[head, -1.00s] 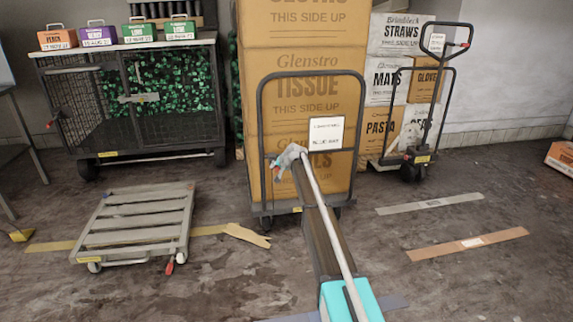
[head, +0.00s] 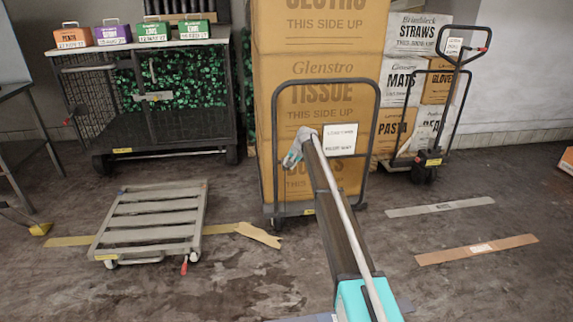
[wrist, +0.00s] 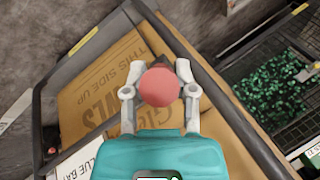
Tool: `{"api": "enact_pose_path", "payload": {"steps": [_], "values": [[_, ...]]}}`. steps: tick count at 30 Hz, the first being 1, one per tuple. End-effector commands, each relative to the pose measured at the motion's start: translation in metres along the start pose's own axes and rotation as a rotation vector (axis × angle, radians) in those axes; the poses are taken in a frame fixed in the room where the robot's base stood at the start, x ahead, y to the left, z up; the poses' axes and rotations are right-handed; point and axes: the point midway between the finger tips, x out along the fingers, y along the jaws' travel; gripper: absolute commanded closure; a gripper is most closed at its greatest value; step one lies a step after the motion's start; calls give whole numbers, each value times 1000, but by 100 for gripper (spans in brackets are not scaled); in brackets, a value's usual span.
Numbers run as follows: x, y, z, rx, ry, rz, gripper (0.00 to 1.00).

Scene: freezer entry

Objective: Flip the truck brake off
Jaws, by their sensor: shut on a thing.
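My gripper (wrist: 160,85) is shut on a round red knob (wrist: 160,86) in the wrist view. What the knob belongs to is hidden behind it. In the head view my gripper (head: 292,156) reaches in front of the truck loaded with tall brown cartons, near the left upright of its dark tube handle (head: 376,130). A white card (head: 341,139) hangs on that handle. I cannot make out a brake on this truck. A low slatted dolly (head: 150,222) on the left has a small red lever (head: 184,265) at its front right corner.
A mesh cage cart (head: 165,125) with coloured boxes on top stands at the back left. A hand pallet truck (head: 428,160) with a red grip stands at the right by stacked cartons. Tape strips (head: 440,207) lie on the floor. The floor at front left and right is clear.

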Motion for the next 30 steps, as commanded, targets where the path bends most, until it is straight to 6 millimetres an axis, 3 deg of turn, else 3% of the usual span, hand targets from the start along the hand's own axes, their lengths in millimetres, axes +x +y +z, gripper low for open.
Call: {"api": "enact_pose_path", "payload": {"steps": [3,18,19,24,30], "values": [[-6,7,-8,14,-15,24,100],[-6,7,-9,20,-28,34,100],[-6,8,-9,20,-28,33,60],[-7,8,-9,21,-28,32,29],[-6,8,-9,21,-29,31,29]]}}
